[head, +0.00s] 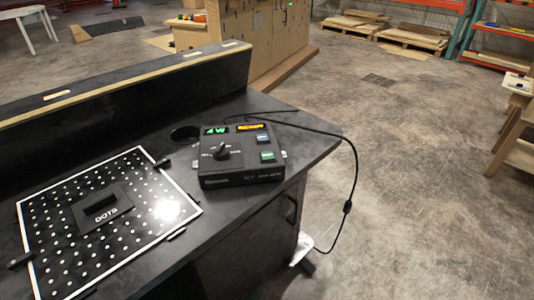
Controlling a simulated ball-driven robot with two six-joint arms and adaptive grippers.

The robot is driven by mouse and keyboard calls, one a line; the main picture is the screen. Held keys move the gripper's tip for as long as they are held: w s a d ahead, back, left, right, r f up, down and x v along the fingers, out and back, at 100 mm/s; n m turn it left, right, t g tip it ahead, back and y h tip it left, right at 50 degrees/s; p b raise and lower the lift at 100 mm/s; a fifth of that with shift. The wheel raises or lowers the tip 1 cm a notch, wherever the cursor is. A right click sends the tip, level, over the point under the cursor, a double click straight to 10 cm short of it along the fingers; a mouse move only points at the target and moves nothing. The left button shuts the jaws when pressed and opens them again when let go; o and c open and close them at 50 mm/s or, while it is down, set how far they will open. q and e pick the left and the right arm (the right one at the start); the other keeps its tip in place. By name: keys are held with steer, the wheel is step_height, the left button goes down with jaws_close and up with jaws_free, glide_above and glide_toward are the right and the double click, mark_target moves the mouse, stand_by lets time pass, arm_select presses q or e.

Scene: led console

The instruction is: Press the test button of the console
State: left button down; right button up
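The console (242,179) is a small black box on the dark desk (190,235), near the desk's right end. It has a green lit display (215,130) that seems to read "4W" and an orange lit display (250,127). A black rotary knob (221,153) sits on its left half. A blue button (262,138) and a green button (267,156) sit on its right half. Their labels are too small to read, so I cannot tell which is the test button. Neither of my grippers is in view.
A white-framed dotted panel (190,208) with a black block marked "DOTS" (101,206) lies left of the console. A black cable (352,180) runs from behind the console over the desk's right edge. A raised ledge (120,92) borders the desk's back.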

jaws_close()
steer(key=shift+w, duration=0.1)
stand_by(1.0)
